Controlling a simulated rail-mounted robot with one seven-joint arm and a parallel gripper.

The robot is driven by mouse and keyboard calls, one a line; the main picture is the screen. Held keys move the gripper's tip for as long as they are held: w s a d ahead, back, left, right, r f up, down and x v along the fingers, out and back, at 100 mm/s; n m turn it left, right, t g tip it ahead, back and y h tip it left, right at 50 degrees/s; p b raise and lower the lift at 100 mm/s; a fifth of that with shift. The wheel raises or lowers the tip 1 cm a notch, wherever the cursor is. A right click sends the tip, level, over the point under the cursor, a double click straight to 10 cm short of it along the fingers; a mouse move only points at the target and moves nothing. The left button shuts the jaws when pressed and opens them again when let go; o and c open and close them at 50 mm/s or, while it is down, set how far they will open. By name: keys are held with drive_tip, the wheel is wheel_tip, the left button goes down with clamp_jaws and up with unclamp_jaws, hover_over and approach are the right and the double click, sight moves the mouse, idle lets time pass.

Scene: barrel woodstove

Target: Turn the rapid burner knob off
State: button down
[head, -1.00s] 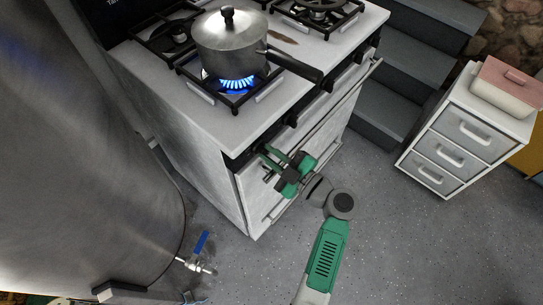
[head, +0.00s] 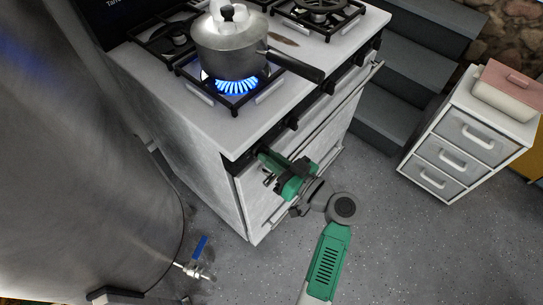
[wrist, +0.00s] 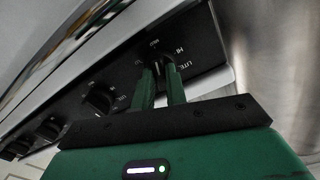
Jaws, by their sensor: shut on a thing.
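My gripper (head: 264,160) reaches the left end of the stove's front control panel. In the wrist view, its two green fingers (wrist: 160,88) are shut on a dark knob (wrist: 163,71), one finger on each side, and they hide much of it. Marks such as LITE and HI are printed around this knob. On the stove (head: 225,128), a blue flame (head: 236,86) burns at the front left burner under a steel pot (head: 230,50).
More dark knobs (wrist: 98,98) sit along the same panel. An oven door handle (head: 340,100) runs below it. The pot's black handle (head: 296,66) points toward the stove's front edge. A large metal barrel (head: 80,170) stands at the left, and a white drawer unit (head: 455,140) at the right.

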drive_tip(key=m+p, duration=0.1)
drive_tip(key=m, duration=0.3)
drive_tip(key=shift+r+m+p, duration=0.15)
drive_tip(key=shift+m+p, duration=0.15)
drive_tip(key=m+p, duration=0.1)
drive_tip(key=m, duration=0.2)
drive_tip(key=shift+m+p, duration=0.3)
drive_tip(key=shift+p, duration=0.1)
drive_tip(key=m+p, duration=0.2)
drive_tip(key=m, duration=0.2)
drive_tip(key=shift+r+m, duration=0.1)
drive_tip(key=shift+m, duration=0.2)
drive_tip(key=m+p, duration=0.2)
drive_tip(key=m, duration=0.1)
drive_tip(key=shift+m+p, duration=0.3)
drive_tip(key=m+p, duration=0.2)
drive_tip(key=m, duration=0.1)
drive_tip(key=shift+m, duration=0.3)
drive_tip(key=m+p, duration=0.2)
drive_tip(key=m, duration=0.2)
drive_tip(key=shift+m, duration=0.3)
drive_tip(key=m+p, duration=0.2)
drive_tip(key=m, duration=0.2)
drive_tip(key=shift+m+p, duration=0.7)
drive_tip(key=shift+m, duration=1.3)
